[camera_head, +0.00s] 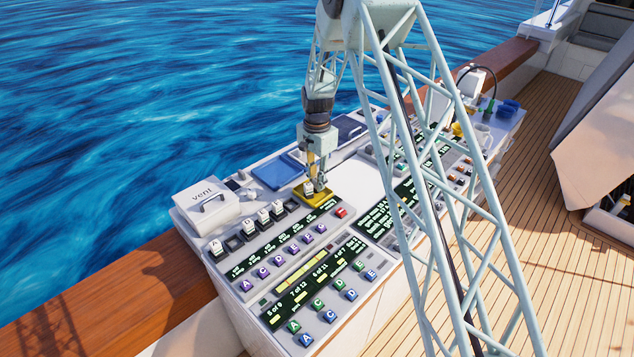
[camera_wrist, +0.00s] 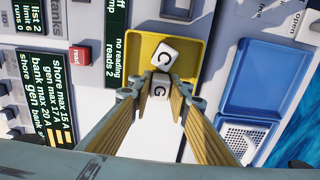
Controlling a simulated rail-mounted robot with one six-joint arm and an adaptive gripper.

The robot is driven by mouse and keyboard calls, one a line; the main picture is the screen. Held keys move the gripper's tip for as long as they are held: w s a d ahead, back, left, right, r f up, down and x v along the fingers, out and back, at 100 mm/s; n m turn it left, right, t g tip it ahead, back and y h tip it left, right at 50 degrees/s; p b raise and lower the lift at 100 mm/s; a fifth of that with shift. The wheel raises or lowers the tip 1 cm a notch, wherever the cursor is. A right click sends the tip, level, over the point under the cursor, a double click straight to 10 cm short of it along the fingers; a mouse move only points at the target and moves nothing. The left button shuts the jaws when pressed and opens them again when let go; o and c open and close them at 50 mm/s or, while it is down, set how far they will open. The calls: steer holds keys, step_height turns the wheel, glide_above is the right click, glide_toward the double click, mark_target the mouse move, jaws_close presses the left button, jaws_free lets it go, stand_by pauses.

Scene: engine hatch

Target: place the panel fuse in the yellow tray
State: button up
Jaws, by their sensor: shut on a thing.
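A tilted white face (camera_wrist: 167,51) marked C shows just beyond the fingertips. I cannot tell whether it is part of the held fuse or a second one. Both lie within the outline of the yellow tray (camera_wrist: 190,46). In the head view my gripper (camera_head: 317,181) points down over the yellow tray (camera_head: 326,203), with white fuse (camera_head: 309,187) at its tips. Whether the held fuse touches the tray floor is hard to tell.
A blue tray (camera_head: 274,173) lies beside the yellow one. A row of white fuses (camera_head: 263,216) with some dark empty sockets stands at the near left, by a white vent box (camera_head: 207,202). A red button (camera_head: 341,213) is close to the tray. A bare white surface (camera_head: 357,182) lies right of it.

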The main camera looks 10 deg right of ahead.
steer(key=shift+f, duration=0.15)
steer(key=o, duration=0.8)
steer(key=shift+o, duration=0.2)
step_height(320, 180, up, 11)
steer(key=shift+r+b, duration=0.1)
steer(key=shift+b, duration=0.3)
steer(key=shift+r, duration=0.6)
